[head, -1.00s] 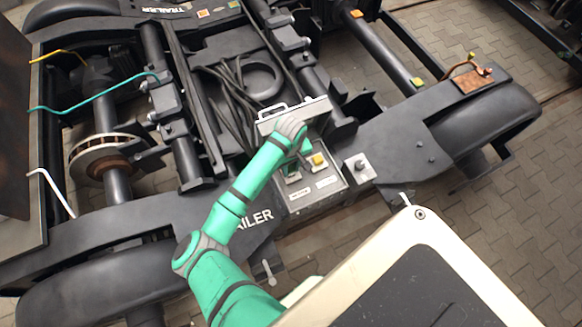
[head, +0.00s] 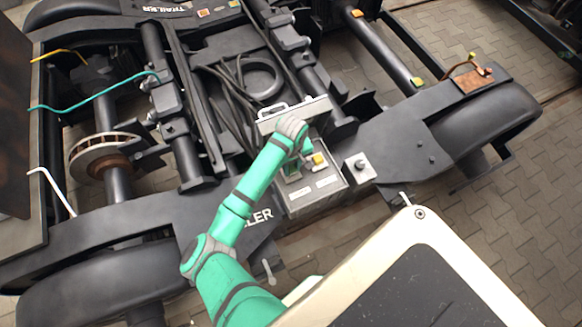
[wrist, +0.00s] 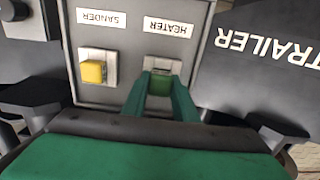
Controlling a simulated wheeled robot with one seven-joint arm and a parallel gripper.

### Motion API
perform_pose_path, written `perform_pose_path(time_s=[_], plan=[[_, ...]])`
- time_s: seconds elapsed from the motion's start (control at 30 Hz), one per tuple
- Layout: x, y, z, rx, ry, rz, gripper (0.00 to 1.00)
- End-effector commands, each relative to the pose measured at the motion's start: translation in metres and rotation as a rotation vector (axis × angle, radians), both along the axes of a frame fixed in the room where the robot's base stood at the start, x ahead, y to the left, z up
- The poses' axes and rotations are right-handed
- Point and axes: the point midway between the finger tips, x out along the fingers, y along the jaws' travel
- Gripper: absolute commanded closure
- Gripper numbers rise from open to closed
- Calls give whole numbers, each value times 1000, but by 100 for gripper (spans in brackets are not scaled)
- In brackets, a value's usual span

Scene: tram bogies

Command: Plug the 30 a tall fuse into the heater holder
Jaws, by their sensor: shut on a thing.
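My gripper (wrist: 160,92) is shut on a green fuse (wrist: 160,84), seen between its two green fingers in the wrist view. It is directly at the heater holder (wrist: 158,66), a light grey plate under the HEATER label (wrist: 168,27), which reads upside down. The fingers and fuse cover the lower part of the holder, so I cannot tell whether the fuse is in its slot. A yellow fuse (wrist: 92,72) sits in the holder beside it under the SANDER label (wrist: 101,18). In the head view my gripper (head: 296,166) is over the left of the grey fuse box (head: 334,199).
The box's raised lid (head: 294,118) with a handle stands behind the gripper. A small grey switch box (head: 360,167) is to the right. The black bogie frame (head: 415,145) surrounds the box, with cables (head: 232,95) behind. Paved floor (head: 500,230) lies open at right.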

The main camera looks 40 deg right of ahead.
Motion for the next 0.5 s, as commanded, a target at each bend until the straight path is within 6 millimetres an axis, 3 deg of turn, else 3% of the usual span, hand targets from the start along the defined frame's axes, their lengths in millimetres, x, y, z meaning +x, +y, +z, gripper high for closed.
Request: perform_pose_path(time_s=[0.5], plan=[[1,1,-3,0,-2,2,94]])
